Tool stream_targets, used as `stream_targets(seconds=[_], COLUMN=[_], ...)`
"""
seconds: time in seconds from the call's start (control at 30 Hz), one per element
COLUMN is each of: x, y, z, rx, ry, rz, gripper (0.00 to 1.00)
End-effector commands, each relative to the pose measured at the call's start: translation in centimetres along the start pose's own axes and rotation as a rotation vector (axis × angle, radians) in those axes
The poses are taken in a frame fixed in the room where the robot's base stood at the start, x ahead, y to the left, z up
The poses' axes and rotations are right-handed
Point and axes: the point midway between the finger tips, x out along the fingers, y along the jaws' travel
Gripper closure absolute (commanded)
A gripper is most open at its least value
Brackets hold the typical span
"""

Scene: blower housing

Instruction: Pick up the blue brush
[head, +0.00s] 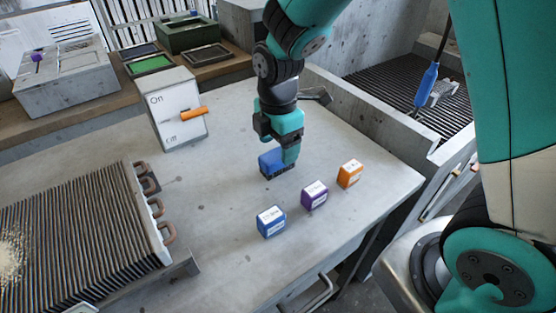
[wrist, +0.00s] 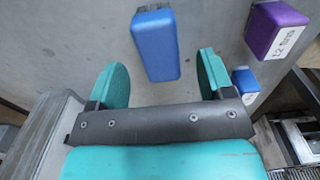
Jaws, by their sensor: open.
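The blue brush (head: 272,161), a block with a dark lower edge, rests on the grey table below my gripper (head: 279,158). In the head view my gripper points down and partly covers its right side. In the wrist view the blue brush (wrist: 156,46) shows between the two teal fingers of my open gripper (wrist: 162,66). It lies nearer the top of that picture, with a gap on both sides. Whether the fingertips reach down beside it is hard to tell.
Blue (head: 271,222), purple (head: 314,195) and orange (head: 350,174) labelled blocks stand in front. An On/Off switch box (head: 178,110) stands at the back left, a finned coil (head: 85,235) at left. A blue-handled tool (head: 427,86) stands in the right-hand trough.

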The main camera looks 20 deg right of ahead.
Motion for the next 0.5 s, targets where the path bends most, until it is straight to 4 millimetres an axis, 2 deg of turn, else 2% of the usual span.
stream_targets(seconds=[0.13,0.33,0.5], x=[1.2,4.3,5.4], y=[0.0,0.0,0.1], z=[-0.1,-0.1,-0.1], rx=[0.0,0.0,0.0], ry=[0.0,0.0,0.0], rz=[-0.004,-0.004,0.0], gripper=[0.26,0.26,0.26])
